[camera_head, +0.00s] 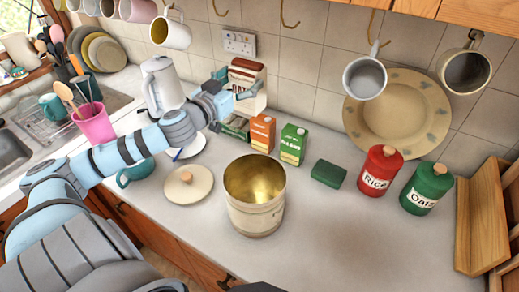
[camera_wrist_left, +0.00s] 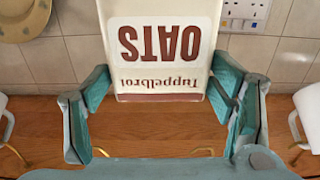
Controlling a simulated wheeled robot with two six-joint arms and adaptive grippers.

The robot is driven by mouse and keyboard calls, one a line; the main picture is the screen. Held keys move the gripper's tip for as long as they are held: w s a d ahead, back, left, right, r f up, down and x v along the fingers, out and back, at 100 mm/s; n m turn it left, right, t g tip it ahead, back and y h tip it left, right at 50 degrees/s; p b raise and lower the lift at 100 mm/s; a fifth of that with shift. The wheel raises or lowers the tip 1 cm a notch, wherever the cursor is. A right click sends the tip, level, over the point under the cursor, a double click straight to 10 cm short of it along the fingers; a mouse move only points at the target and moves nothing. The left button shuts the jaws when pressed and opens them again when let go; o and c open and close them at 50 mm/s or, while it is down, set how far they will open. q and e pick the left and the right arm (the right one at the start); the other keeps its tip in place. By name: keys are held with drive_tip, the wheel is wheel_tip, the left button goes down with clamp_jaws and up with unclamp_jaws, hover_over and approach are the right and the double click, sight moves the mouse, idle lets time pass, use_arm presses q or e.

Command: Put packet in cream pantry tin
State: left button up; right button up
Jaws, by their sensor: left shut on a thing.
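The packet (camera_head: 246,84) is a white box with a dark red top, upright near the back wall. In the left wrist view the packet (camera_wrist_left: 160,45) shows upside down, with "OATS" on its front. My left gripper (camera_head: 242,108) is shut on the packet, with one finger on each side; it also shows in the left wrist view (camera_wrist_left: 161,88). The packet's base is hidden, so I cannot tell whether it touches the counter. The cream pantry tin (camera_head: 256,217) stands open, with a gold inside, in the middle of the counter. My right gripper is out of view.
A round cream lid (camera_head: 188,185) lies left of the tin. Orange (camera_head: 262,133) and green (camera_head: 293,145) cartons stand behind it. A dark green block (camera_head: 328,173), red Rice canister (camera_head: 380,171) and green Oats canister (camera_head: 426,189) stand to the right. Mugs hang above.

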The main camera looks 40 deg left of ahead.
sight(243, 107)
use_arm(q)
drive_tip(key=s+f, duration=0.1)
drive_tip(key=f, duration=0.1)
drive_tip(key=f+b, duration=0.1)
drive_tip(key=f, duration=0.2)
drive_tip(key=s+f+b, duration=0.1)
drive_tip(key=f, duration=0.2)
drive_tip(key=shift+s+d+f, duration=0.1)
drive_tip(key=shift+s+d, duration=0.1)
drive_tip(key=shift+s, duration=0.15)
wheel_tip(243, 107, down, 10)
drive_tip(key=b, duration=0.3)
drive_tip(key=shift+w, duration=0.4)
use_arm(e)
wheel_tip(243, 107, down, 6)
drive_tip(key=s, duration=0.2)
use_arm(q)
drive_tip(key=o, duration=1.6)
drive_tip(key=shift+f, duration=0.15)
drive_tip(key=shift+o, duration=0.2)
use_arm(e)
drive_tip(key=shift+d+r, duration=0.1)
use_arm(q)
drive_tip(key=shift+b, duration=0.3)
